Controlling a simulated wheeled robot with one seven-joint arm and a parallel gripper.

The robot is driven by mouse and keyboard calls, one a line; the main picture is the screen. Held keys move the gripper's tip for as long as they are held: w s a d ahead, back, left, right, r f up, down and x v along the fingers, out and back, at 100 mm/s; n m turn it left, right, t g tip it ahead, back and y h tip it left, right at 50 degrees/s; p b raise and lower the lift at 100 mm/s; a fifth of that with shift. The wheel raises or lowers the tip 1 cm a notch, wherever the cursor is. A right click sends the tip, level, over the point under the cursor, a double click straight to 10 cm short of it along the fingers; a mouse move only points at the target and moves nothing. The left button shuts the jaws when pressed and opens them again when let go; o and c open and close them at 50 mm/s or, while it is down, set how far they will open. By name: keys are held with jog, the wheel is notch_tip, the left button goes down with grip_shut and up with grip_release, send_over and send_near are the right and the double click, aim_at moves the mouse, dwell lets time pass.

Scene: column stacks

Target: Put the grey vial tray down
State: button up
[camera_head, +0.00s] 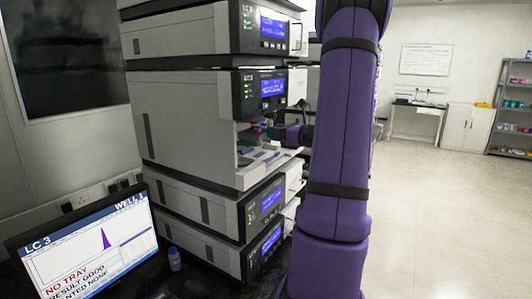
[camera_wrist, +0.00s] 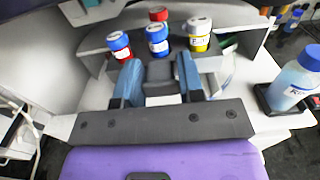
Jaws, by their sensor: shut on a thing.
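The grey vial tray (camera_wrist: 160,72) shows in the wrist view, with its dark grey grip between the two blue fingers of my gripper (camera_wrist: 160,80). My gripper is shut on this grip. Several capped vials stand just beyond the fingers: blue-capped vials (camera_wrist: 157,40), a yellow-labelled vial with a white cap (camera_wrist: 199,36) and a red cap (camera_wrist: 158,14) behind. The tray is inside or at the mouth of a pale bay (camera_wrist: 90,62). In the head view, my purple arm hides most of the gripper near the open bay (camera_head: 262,160) of the instrument stack. I cannot tell whether the tray touches the bay floor.
Instrument modules (camera_head: 190,120) stand stacked above and below the bay. A monitor (camera_head: 88,245) at lower left reads "LC 3", "WELL 1" and "NO TRAY". A blue-capped bottle (camera_wrist: 295,80) stands in a dark holder to the right. The floor (camera_head: 445,220) at right is clear.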

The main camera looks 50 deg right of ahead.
jog(key=shift+f, duration=3.45)
jog(key=o, duration=0.9)
jog(key=shift+f, duration=0.15)
jog(key=shift+o, duration=0.2)
jog(key=shift+s, duration=0.3)
jog(key=s+d, duration=0.1)
jog(key=s, duration=1)
jog(key=shift+s, duration=0.2)
jog(key=shift+s, duration=0.1)
